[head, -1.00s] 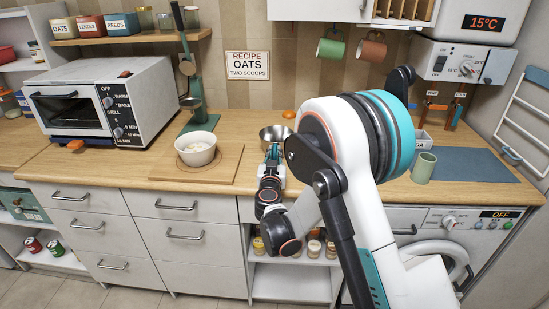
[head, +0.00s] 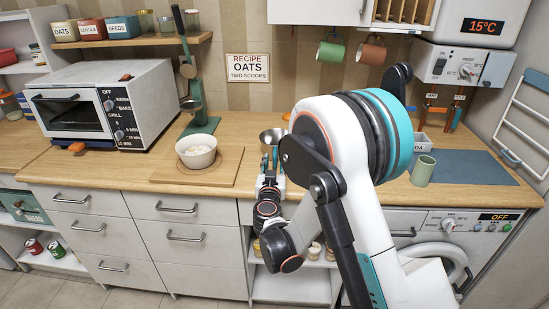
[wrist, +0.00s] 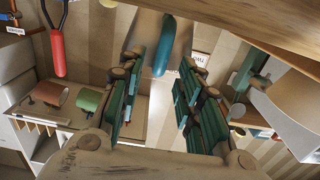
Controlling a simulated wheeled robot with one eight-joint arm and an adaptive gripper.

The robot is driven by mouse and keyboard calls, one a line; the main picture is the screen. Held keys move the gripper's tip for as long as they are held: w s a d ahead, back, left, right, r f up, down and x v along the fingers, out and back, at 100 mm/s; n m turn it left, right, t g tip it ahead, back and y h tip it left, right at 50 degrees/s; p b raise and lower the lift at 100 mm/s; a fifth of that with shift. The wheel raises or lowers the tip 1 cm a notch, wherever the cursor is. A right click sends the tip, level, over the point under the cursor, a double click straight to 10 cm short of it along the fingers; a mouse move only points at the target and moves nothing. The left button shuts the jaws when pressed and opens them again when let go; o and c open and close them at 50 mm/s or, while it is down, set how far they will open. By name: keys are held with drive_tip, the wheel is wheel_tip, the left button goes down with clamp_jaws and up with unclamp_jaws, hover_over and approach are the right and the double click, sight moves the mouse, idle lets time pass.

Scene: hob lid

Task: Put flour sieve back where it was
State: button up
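A round metal bowl shape (head: 272,136), which looks like the flour sieve, stands on the worktop (head: 335,190) behind my gripper. I cannot make out its mesh. My gripper (head: 269,168) is at the front edge of the worktop, just in front of it. In the wrist view a teal handle end (wrist: 163,50) lies between the spread fingers of my gripper (wrist: 160,62), with gaps on both sides. I cannot tell for sure that this handle belongs to the metal bowl shape. My gripper is open and holds nothing.
A white bowl (head: 196,151) stands on a wooden board (head: 225,166) to the left. A green stand (head: 192,124) with hanging tools is behind it, beside the oven (head: 75,120). A green cup (head: 423,171) and a blue mat (head: 470,168) are on the right.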

drive_tip(key=s, duration=0.8)
drive_tip(key=shift+s+b, duration=0.2)
drive_tip(key=shift+b, duration=0.1)
drive_tip(key=shift+a+r, duration=0.15)
